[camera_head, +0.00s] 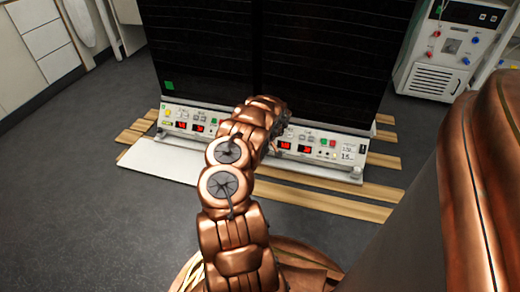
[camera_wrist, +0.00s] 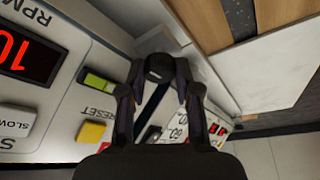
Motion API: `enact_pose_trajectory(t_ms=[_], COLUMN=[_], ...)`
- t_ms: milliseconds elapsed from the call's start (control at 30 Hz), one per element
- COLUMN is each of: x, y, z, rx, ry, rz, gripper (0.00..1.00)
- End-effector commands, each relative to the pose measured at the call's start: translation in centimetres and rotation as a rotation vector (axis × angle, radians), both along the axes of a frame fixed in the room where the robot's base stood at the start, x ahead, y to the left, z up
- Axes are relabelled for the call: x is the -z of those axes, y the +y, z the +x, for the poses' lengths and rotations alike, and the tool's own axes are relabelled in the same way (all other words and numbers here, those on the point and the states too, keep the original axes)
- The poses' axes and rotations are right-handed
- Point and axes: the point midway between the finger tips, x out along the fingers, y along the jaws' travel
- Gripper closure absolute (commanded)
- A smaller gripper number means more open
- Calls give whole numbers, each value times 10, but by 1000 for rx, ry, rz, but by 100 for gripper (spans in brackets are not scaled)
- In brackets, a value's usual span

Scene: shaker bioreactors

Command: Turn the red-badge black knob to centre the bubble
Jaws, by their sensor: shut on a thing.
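In the wrist view my gripper (camera_wrist: 160,82) is shut on a black round knob (camera_wrist: 159,64) at the edge of the white control panel (camera_wrist: 60,110). One dark finger lies on each side of the knob. I see no red badge on it; the fingers cover part of it. A small yellow-green window in a black frame (camera_wrist: 98,82) sits on the panel left of the gripper. It may be the level, but I cannot make out a bubble. In the head view my copper arm reaches to the shaker's front panel (camera_head: 330,160) and hides the gripper and knob.
A yellow button (camera_wrist: 92,131) and a red display (camera_wrist: 28,55) are on the panel near my gripper. Wooden slats (camera_head: 335,203) and a white board (camera_head: 160,160) lie in front of the shaker. A white machine (camera_head: 432,78) stands back right. Floor at left is clear.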

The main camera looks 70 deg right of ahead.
Motion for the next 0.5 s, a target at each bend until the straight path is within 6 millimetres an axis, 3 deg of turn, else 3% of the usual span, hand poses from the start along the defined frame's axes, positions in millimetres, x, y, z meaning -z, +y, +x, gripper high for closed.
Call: enact_pose_trajectory(t_ms=[500], x=[1], y=[1], z=[-1], rx=[-38], ry=[2], rz=[1], gripper=[100])
